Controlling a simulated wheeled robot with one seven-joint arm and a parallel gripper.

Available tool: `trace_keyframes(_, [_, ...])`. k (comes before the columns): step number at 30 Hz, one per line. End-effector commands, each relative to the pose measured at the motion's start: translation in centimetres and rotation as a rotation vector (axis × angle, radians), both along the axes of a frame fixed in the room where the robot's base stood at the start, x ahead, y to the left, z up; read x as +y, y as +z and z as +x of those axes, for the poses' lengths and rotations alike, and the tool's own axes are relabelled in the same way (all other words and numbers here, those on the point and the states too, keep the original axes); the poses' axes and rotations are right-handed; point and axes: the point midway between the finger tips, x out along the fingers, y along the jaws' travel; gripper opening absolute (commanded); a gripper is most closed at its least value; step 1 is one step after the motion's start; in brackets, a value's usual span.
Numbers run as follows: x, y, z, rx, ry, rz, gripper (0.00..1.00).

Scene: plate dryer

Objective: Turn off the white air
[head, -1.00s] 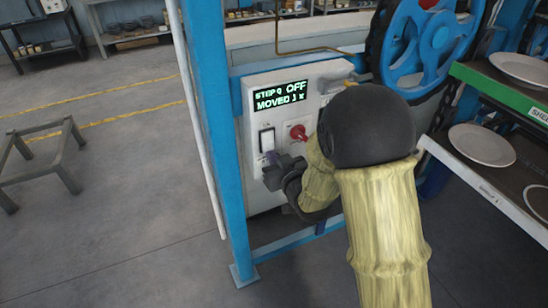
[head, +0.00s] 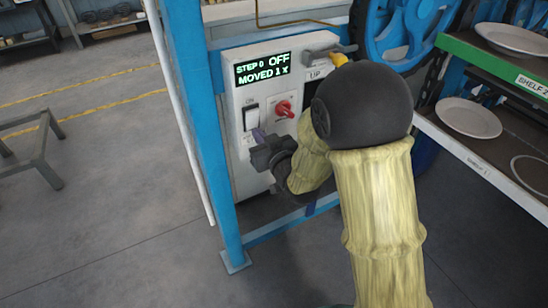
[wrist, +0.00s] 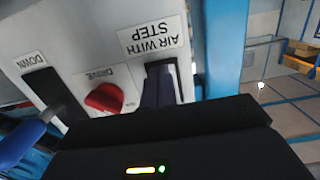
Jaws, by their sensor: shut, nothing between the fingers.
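The control panel (head: 238,88) is white, and its green-lit display (head: 263,70) reads "STEP 0 OFF" and "MOVED 1 x". The white air switch (head: 251,117) is a rocker at the panel's left side. In the wrist view its label (wrist: 153,34) reads "AIR WITH STEP", upside down. My gripper (head: 259,135) is shut and empty, its purplish fingertips at the lower part of the switch. In the wrist view the fingers (wrist: 158,85) cover most of the switch, so contact and rocker position cannot be told.
A red drive knob (head: 284,108) sits right of the switch and also shows in the wrist view (wrist: 104,97). A blue post (head: 190,110) stands left of the panel. A blue wheel (head: 405,30) and plate shelves (head: 480,150) are at the right.

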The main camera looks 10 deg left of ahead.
Motion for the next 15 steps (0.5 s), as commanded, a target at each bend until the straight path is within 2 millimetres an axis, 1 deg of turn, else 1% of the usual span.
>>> trace_keyframes(1, [-0.3, -0.5, -0.4, 0.000, 0.000, 0.000, 0.00])
trace_keyframes(6, [-1.5, -1.2, -2.3, -0.002, 0.012, 0.002, 0.00])
trace_keyframes(8, [-2.1, -1.1, -3.2, 0.001, 0.015, -0.002, 0.00])
trace_keyframes(12, [-3.7, -1.5, -5.2, 0.002, 0.014, 0.000, 0.00])
trace_keyframes(14, [-4.7, -1.7, -5.9, 0.001, 0.010, 0.000, 0.00])
trace_keyframes(15, [-4.8, -1.9, -5.9, -0.003, 0.009, 0.002, 0.00])
